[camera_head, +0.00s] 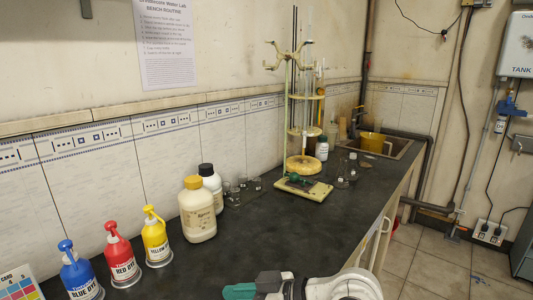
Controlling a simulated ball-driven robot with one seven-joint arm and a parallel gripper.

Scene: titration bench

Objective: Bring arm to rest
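My white and grey arm enters at the bottom right of centre. My gripper (240,291) lies low at the bottom edge, in front of the dark bench top (300,222), with its teal tip pointing left. Only its upper side shows, and the frame edge cuts off the rest. The gap between the fingers is hidden, so whether it is open or shut does not show. I see nothing held in the visible part.
Blue (78,273), red (120,257) and yellow (156,238) dye bottles stand at left. A cream jug (197,211) stands behind them. A burette stand (302,165) rises at the back, near the sink (395,147). The bench between jug and arm is clear.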

